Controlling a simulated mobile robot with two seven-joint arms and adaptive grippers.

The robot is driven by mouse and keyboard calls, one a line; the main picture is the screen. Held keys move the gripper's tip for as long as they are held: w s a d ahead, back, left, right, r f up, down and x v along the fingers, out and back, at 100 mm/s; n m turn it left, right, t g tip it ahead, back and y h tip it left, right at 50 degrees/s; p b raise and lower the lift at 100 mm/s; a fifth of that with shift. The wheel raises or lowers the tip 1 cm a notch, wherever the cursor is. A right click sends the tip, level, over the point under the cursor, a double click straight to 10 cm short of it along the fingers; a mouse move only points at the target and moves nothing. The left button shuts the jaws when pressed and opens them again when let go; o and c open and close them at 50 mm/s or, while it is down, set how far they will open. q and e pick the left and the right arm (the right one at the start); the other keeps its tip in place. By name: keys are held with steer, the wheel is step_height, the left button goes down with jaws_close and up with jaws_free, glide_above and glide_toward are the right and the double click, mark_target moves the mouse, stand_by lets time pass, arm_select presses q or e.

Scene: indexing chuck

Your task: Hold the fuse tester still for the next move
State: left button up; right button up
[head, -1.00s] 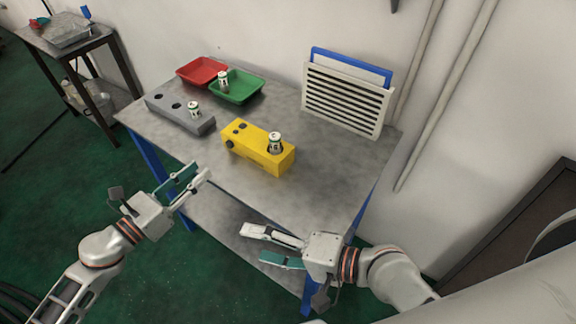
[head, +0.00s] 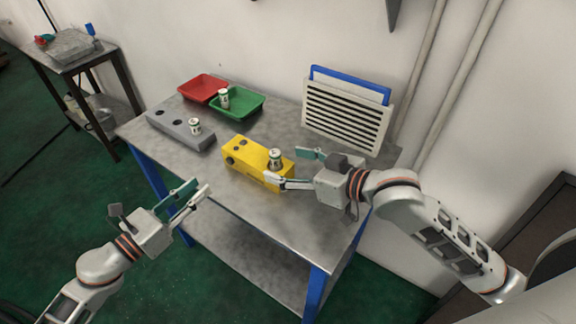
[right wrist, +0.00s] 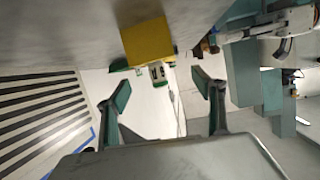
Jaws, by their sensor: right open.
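The yellow fuse tester (head: 246,166) stands on the metal table, with round knobs or holes at its left end. A white cylindrical fuse (head: 275,158) stands upright at its right end. My right gripper (head: 287,168) is open at that right end, its fingers pointing left. The near finger overlaps the tester's corner in the picture; I cannot tell if it touches. In the right wrist view, the tester (right wrist: 147,41) and fuse (right wrist: 158,73) appear ahead, beyond the open fingers. My left gripper (head: 200,184) is open and empty at the table's front left edge.
A grey block (head: 178,130) with holes and one upright fuse lies left of the tester. Behind are a red tray (head: 203,84) and a green tray (head: 240,108) with a fuse. A slatted white rack (head: 343,115) stands at the back right. The table front (head: 225,205) is bare.

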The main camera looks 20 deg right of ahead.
mark_target(265, 160)
steer(key=shift+w+f+n+g, duration=0.4)
steer(key=shift+w+f+n, duration=0.2)
steer(key=shift+f, duration=0.2)
steer(key=shift+x, duration=3.9)
steer(key=shift+s+a, duration=0.1)
steer(key=shift+s, duration=0.05)
steer(key=shift+c, duration=0.4)
steer(key=c, duration=1.3)
arm_select(q)
steer(key=shift+c, duration=0.4)
jaws_close()
